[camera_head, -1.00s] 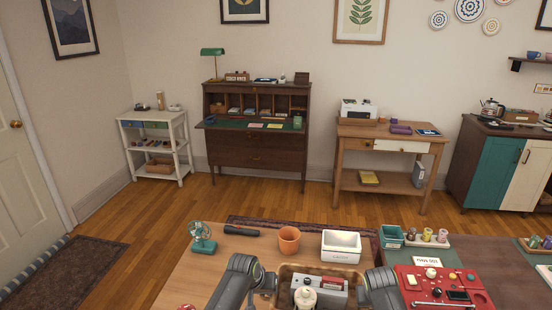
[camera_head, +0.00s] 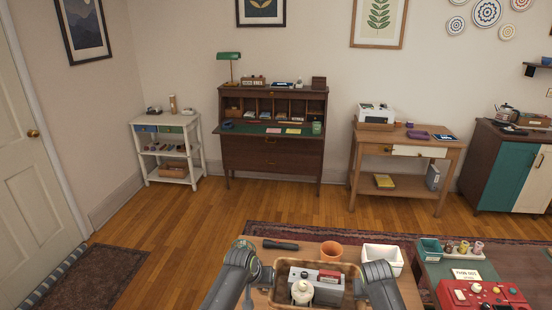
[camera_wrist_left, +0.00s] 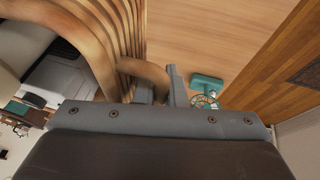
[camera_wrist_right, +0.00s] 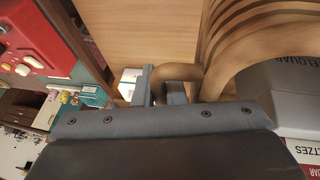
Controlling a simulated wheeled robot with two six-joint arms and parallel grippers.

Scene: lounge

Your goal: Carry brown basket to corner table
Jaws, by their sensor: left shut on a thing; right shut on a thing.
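The brown basket (camera_head: 318,263) is low in the middle of the head view, with a grey box, a red-and-white item and a white bottle (camera_head: 302,292) inside. My left gripper (camera_head: 263,275) is shut on its left handle, which shows between the fingers in the left wrist view (camera_wrist_left: 148,75). My right gripper (camera_head: 364,279) is shut on the opposite handle, also seen in the right wrist view (camera_wrist_right: 178,72). The basket looks level over the near wooden table; I cannot tell its height above it. A white tiered stand (camera_head: 166,158), likely the corner table, is in the back left corner; its top holds small items.
On the near table are an orange pot (camera_head: 332,251), a white bin (camera_head: 383,258) and a dark cylinder (camera_head: 281,244). A green fan (camera_wrist_left: 206,86) shows in the left wrist view. A dark desk (camera_head: 272,130) and a wooden table (camera_head: 406,150) line the back wall.

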